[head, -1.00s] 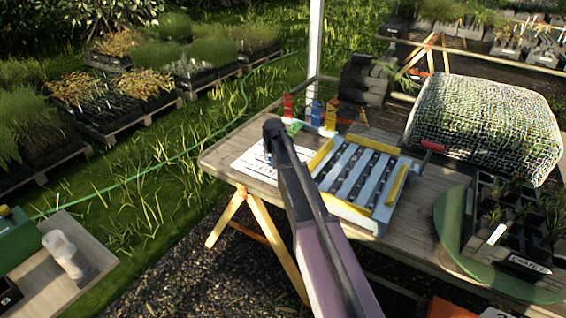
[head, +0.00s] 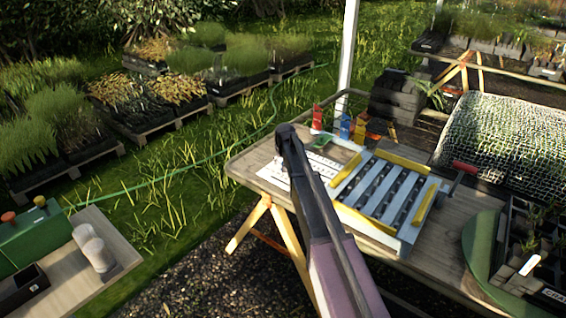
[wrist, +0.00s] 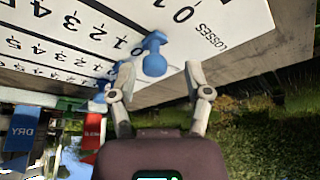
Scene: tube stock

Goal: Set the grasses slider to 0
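A white board (head: 275,176) with rows of numbers lies on the left end of the wooden bench. My arm partly covers it in the head view. In the wrist view the board (wrist: 110,25) shows steeply angled, with a row labelled LOSSES near its edge. A blue slider knob (wrist: 154,57) stands by a number row, and more blue knobs (wrist: 102,95) show to its left. I cannot read a grasses label. My arm hides the gripper in the head view.
A grey and yellow slatted rack (head: 385,195) with a red handle (head: 465,167) is right of the board. Red (head: 316,118) and blue (head: 345,127) upright items stand behind it. A green box (head: 35,240) is on another table at left.

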